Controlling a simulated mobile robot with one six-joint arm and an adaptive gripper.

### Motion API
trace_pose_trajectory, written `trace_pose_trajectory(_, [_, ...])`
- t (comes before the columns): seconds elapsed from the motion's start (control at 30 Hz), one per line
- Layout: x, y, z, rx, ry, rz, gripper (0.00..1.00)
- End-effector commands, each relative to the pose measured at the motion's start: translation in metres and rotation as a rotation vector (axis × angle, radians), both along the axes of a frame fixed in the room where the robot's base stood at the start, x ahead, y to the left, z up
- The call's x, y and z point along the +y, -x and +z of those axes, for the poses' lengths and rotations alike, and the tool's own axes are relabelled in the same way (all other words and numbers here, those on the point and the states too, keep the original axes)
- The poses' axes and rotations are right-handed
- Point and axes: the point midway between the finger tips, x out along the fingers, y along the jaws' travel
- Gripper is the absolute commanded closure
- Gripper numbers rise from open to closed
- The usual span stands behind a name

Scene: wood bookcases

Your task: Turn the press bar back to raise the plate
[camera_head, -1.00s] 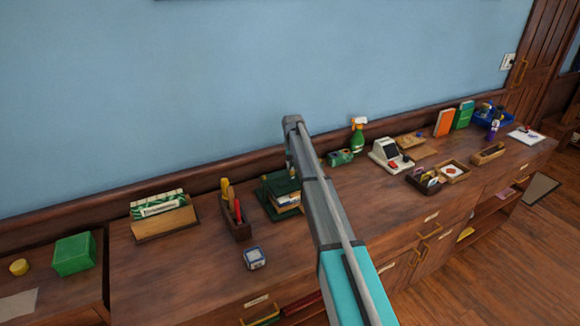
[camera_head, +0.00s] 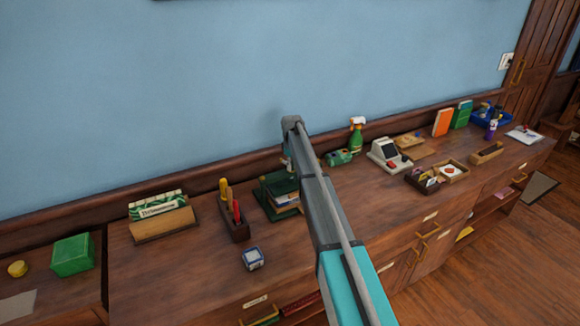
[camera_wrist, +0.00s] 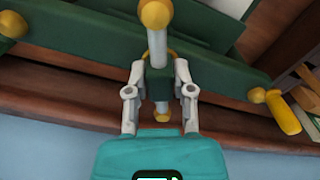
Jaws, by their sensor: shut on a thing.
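The green press (camera_head: 272,205) stands on the wooden counter, with books or papers in it, partly hidden by my arm. In the wrist view, its dark green crosspiece (camera_wrist: 80,42) runs across the picture, with yellow knobs near both ends. The press bar (camera_wrist: 157,45) shows as a light grey rod with a yellow knob at its end and a dark green part between my fingers. My gripper (camera_wrist: 159,72) is shut on the bar, with one finger on each side. In the head view my gripper is mostly hidden behind my arm. The plate cannot be made out clearly.
A wooden pen holder (camera_head: 234,228) stands just left of the press. A small blue-and-white box (camera_head: 253,258) lies in front. Right of my arm are a green spray bottle (camera_head: 356,138) and a card machine (camera_head: 388,156). The blue wall is close behind.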

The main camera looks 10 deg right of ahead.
Motion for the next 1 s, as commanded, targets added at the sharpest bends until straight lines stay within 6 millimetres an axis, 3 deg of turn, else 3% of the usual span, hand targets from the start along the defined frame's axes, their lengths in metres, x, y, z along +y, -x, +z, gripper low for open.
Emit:
trace_pose_trajectory(0.5, [0.0051,-0.0028,0.0003,-0.008,-0.006,0.399,1.0])
trace_pose_trajectory(1.0, [0.0073,-0.0013,0.0001,-0.006,-0.008,0.475,1.0])
